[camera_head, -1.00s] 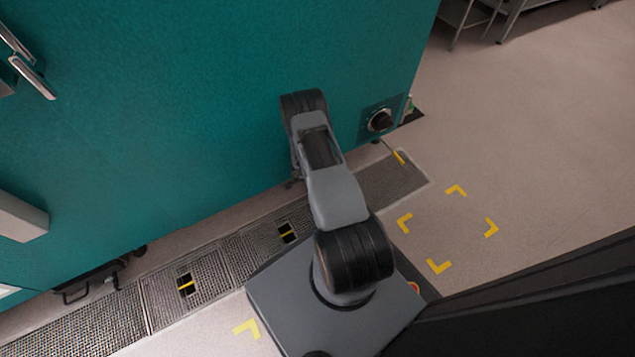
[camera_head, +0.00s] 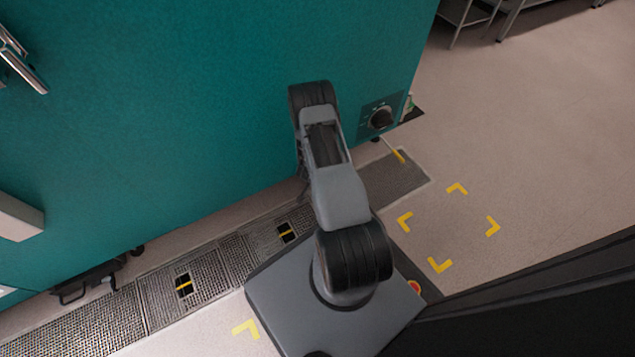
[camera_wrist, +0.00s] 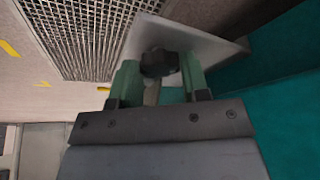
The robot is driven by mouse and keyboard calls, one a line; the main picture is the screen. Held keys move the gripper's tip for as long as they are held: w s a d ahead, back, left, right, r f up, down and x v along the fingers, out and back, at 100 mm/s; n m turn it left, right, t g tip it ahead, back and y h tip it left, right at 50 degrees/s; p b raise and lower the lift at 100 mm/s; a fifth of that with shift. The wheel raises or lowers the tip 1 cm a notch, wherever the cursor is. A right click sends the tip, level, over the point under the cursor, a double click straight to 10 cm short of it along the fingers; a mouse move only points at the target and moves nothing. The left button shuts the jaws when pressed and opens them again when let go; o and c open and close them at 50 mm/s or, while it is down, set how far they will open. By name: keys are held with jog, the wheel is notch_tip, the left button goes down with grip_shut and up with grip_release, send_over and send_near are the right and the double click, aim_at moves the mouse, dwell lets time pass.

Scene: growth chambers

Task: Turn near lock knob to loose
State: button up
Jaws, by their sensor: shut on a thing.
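In the wrist view, my gripper (camera_wrist: 159,70) has its two green fingers on either side of a dark lobed knob (camera_wrist: 157,60) and is shut on it. The knob sits against a pale grey plate (camera_wrist: 205,45) close to a floor grating. Any marking for its setting cannot be read. In the head view, my arm bends down in front of the teal cabinet (camera_head: 180,110), and the arm hides the gripper and this knob.
A black dial (camera_head: 380,118) is on the cabinet's lower right. A pale yellow-tipped rod (camera_head: 396,149) is below it. Floor gratings (camera_head: 210,267) run along the cabinet. A metal handle (camera_head: 22,65) is at upper left. Open floor (camera_head: 530,140) with yellow corner marks lies to the right.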

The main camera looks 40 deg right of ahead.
jog(key=shift+s+n+t+y+b, duration=0.1)
jog(key=shift+n+t+y+b, duration=0.3)
jog(key=shift+n, duration=1.5)
jog(key=o, duration=0.9)
jog(key=shift+t, duration=0.3)
jog(key=p+v, duration=0.6)
jog(key=v, duration=0.7)
jog(key=shift+a+r, duration=0.1)
jog(key=shift+r, duration=0.3)
